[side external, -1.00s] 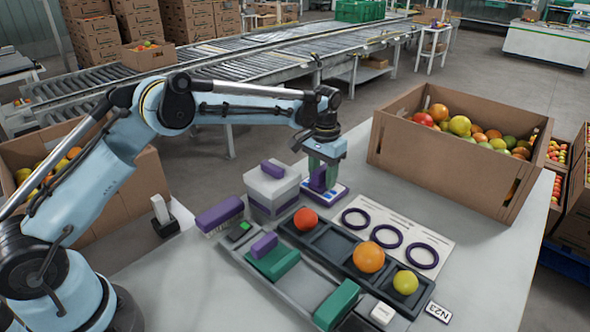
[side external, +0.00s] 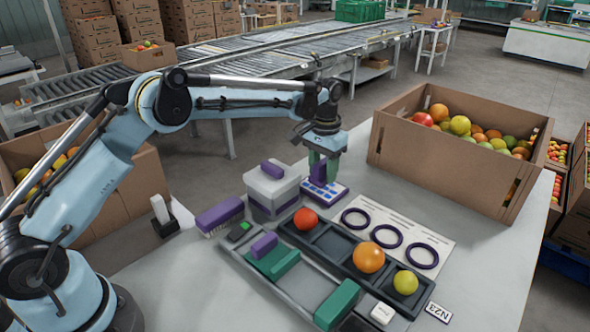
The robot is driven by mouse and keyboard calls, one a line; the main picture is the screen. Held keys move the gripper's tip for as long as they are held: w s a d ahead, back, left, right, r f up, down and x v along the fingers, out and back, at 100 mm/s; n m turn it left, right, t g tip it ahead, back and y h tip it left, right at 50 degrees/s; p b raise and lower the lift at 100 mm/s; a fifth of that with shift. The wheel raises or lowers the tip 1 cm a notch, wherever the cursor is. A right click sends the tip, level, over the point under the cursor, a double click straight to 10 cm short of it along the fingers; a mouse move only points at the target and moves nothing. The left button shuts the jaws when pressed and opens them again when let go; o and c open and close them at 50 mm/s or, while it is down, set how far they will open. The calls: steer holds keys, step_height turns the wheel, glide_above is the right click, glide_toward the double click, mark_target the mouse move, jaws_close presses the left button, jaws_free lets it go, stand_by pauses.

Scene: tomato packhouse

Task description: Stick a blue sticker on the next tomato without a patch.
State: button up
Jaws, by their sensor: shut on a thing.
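My gripper (side external: 323,163) has green fingers and is shut on a purple applicator (side external: 318,174). It holds the applicator upright just over a small white and blue sticker card (side external: 325,191); I cannot tell whether they touch. A dark compartment tray (side external: 336,262) holds a red tomato (side external: 305,220) at the far end, an orange one (side external: 368,257) past the middle and a yellow one (side external: 405,282) at the near end. One or more compartments between red and orange are empty. No patch shows on the visible sides of these tomatoes; their hidden sides cannot be seen.
A white sheet with three purple rings (side external: 388,236) lies behind the tray. A white and purple box (side external: 272,190) and a purple brush-like block (side external: 219,215) stand left. A grey rack (side external: 305,290) with green and purple blocks lies in front. A cardboard box of tomatoes (side external: 440,165) stands back right.

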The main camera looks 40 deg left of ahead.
steer(key=shift+r, duration=2.55)
steer(key=s+d+r, duration=0.3)
steer(key=s, duration=0.3)
glide_toward(306, 212)
steer(key=shift+f, duration=2.6)
steer(key=shift+f, duration=0.6)
step_height(306, 212, up, 7)
